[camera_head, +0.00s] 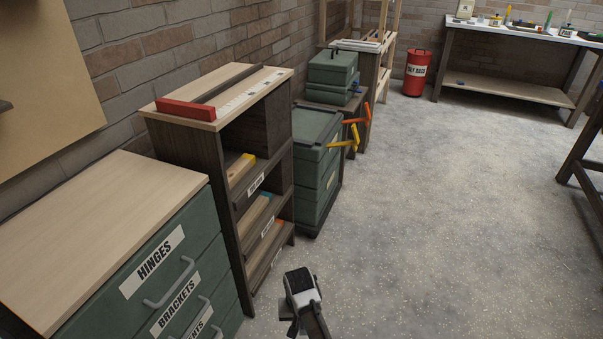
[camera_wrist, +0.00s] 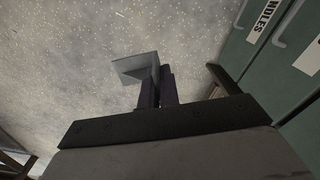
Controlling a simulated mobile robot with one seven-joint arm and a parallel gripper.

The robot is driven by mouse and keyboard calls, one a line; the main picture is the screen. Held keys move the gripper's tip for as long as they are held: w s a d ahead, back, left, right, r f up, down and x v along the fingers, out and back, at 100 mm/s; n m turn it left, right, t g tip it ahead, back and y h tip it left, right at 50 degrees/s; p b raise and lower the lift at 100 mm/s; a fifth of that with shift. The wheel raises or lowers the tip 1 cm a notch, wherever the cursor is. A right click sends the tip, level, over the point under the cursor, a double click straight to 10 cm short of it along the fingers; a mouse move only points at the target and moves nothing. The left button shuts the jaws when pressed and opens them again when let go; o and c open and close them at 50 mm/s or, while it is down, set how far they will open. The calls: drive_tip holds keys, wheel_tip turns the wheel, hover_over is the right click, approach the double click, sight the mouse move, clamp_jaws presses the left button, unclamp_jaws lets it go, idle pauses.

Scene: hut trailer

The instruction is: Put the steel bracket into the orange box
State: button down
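The steel bracket (camera_wrist: 134,66) is a bent grey plate at the tips of my gripper in the wrist view. My gripper (camera_wrist: 158,84) has its two dark fingers close together, with the bracket's edge between them, above the speckled floor. In the head view my gripper (camera_head: 291,312) hangs low at the bottom, in front of the shelf unit; its fingers and the bracket are too small and covered to make out there. I cannot pick out an orange box in either view.
Green drawers (camera_head: 157,270) labelled HINGES and BRACKETS stand at the left. A dark shelf unit (camera_head: 188,152) holds coloured long pieces. Green cases (camera_head: 333,68), a red bin (camera_head: 417,72) and a workbench (camera_head: 507,35) stand farther back. The middle floor (camera_head: 440,220) is clear.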

drive_tip(key=shift+w+d+f, duration=0.1)
drive_tip(key=shift+d+f, duration=0.15)
drive_tip(key=shift+f, duration=0.2)
drive_tip(key=w+a+r, duration=0.2)
drive_tip(key=w+r, duration=0.1)
drive_tip(key=shift+s+d+f, duration=0.5)
drive_tip(key=shift+s+f, duration=0.25)
drive_tip(key=shift+s, duration=0.05)
drive_tip(key=shift+s+d+f, duration=0.5)
drive_tip(key=shift+s+f, duration=0.25)
drive_tip(key=shift+s, duration=0.05)
